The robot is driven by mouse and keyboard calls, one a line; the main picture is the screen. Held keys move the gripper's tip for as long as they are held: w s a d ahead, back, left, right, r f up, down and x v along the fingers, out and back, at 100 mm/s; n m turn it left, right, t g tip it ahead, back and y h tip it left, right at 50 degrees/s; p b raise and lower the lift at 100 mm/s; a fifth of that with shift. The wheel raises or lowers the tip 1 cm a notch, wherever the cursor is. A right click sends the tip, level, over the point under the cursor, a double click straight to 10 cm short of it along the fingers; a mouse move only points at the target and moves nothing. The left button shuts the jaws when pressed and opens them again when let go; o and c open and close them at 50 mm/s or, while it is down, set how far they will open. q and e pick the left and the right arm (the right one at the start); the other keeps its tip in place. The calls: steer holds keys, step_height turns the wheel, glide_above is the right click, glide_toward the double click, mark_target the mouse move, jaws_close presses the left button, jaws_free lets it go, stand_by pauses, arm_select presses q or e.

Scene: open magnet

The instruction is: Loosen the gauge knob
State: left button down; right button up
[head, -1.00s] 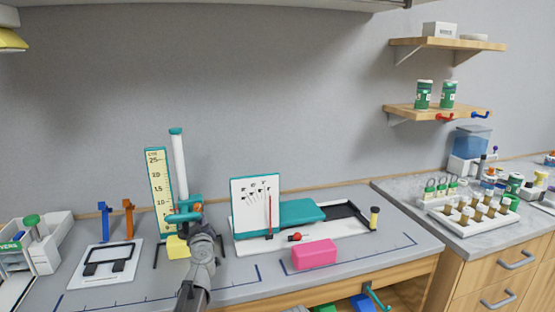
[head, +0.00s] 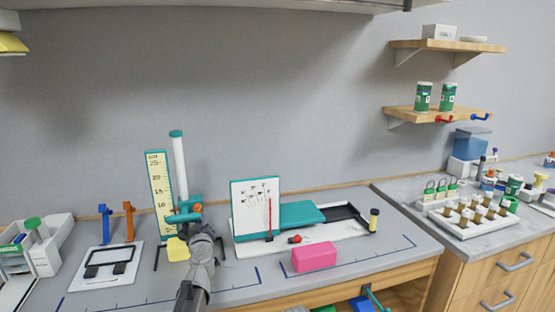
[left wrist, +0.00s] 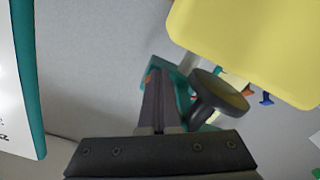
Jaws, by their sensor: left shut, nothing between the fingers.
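The gauge stands on the bench in the head view, with a cream number scale (head: 159,185) beside a white column (head: 179,165). A teal slider (head: 183,215) with an orange part sits low on the column. In the left wrist view a dark round knob (left wrist: 222,90) on a stem stands beside my fingers, to their right in the picture. My left gripper (head: 198,232) reaches up in front of the slider and hides part of it. Its fingers (left wrist: 158,85) are shut and empty, close to the teal part; contact with the knob cannot be told. My right gripper is not in view.
A yellow block (head: 177,249) sits low at the gauge and fills the wrist view's upper right. A white chart board (head: 254,205) stands close to the right. A pink block (head: 314,257) lies farther right. Blue and orange stands (head: 128,222) are at left.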

arm_select(q)
steer(key=shift+w+d+r, duration=0.1)
steer(key=shift+d+r, duration=0.15)
steer(key=shift+d, duration=0.15)
stand_by(0.4)
steer(key=shift+d+f, duration=0.1)
steer(key=shift+f, duration=0.05)
steer(key=shift+d+f, duration=0.2)
steer(key=v, duration=0.5)
steer(key=shift+s+d, duration=0.1)
steer(key=shift+s, duration=0.3)
stand_by(0.4)
